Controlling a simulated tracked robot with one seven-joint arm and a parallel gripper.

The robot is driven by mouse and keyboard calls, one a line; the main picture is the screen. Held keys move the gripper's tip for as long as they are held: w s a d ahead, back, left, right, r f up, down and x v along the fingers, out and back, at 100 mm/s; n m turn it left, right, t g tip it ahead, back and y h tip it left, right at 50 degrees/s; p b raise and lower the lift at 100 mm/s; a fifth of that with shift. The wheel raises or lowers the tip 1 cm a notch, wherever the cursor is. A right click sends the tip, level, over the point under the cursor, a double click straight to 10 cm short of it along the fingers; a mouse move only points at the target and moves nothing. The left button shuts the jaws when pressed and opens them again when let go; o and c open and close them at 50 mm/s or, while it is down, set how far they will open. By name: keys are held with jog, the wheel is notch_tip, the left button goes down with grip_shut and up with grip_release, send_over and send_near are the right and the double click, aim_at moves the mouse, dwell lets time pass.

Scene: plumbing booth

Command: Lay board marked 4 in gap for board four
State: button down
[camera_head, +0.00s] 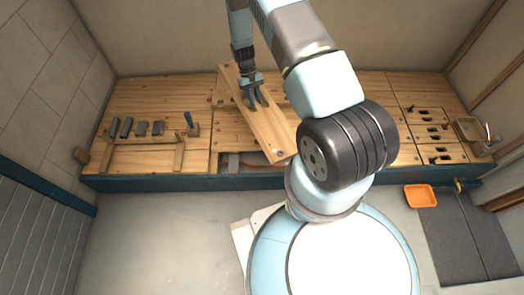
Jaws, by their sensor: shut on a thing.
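A long wooden board (270,128) with dark dots at its ends is held at a slant over the middle of the wooden bench, running from upper left to lower right. I cannot read a number on it. My gripper (256,103) is shut on the board's middle, from above. Below the board, an opening (246,160) in the bench top shows a grey part and a reddish line inside. The board and my arm hide part of this opening, so its full extent is not visible.
Slotted boards (431,127) and a basin (468,129) are at right. An orange tray (420,196) lies on the floor.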

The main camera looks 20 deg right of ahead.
jog(key=s+f+n+t+h, duration=0.1)
jog(key=s+f+n, duration=0.2)
jog(key=f, duration=0.8)
jog(key=s+f+n+t+h, duration=0.1)
jog(key=f+n, duration=0.4)
jog(key=f, duration=0.6)
jog(key=s+f+n+t+h, duration=0.2)
jog(key=s+f+n, duration=0.3)
jog(key=f, duration=0.6)
jog(key=shift+s+f+h, duration=0.2)
jog(key=shift+f+h, duration=0.1)
jog(key=shift+h, duration=0.3)
jog(key=shift+d, duration=0.1)
jog(key=shift+f, duration=1.7)
jog(key=c, duration=0.9)
grip_release()
jog(key=shift+r, duration=0.1)
